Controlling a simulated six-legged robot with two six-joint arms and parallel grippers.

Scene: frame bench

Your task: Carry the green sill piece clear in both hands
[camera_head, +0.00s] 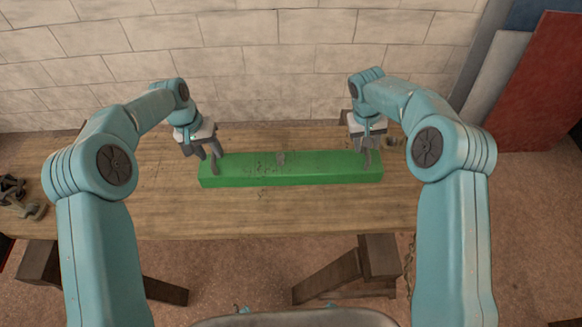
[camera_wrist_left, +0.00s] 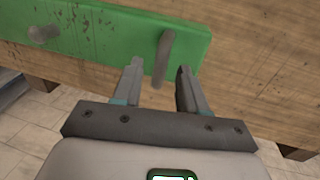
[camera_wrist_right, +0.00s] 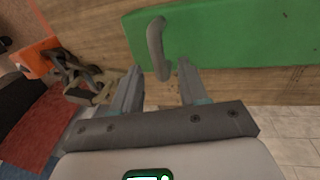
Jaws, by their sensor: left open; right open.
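The green sill piece (camera_head: 310,170) lies flat across the wooden bench, with a grey upright handle near each end and a small grey knob (camera_head: 281,158) between them. My left gripper (camera_head: 207,153) is open above its left end. In the left wrist view the left handle (camera_wrist_left: 165,55) stands just ahead of and between the open fingertips, apparently ungripped. My right gripper (camera_head: 366,150) is open above the right end. In the right wrist view the right handle (camera_wrist_right: 156,48) is just ahead of the open fingers. Whether either handle touches a finger, I cannot tell.
The wooden bench (camera_head: 270,210) has bare room in front of the piece. Metal clamp-like hardware (camera_head: 22,205) lies at its left end. More hardware (camera_wrist_right: 85,78) and an orange item (camera_wrist_right: 36,56) are by the right end. A block wall (camera_head: 250,60) stands behind.

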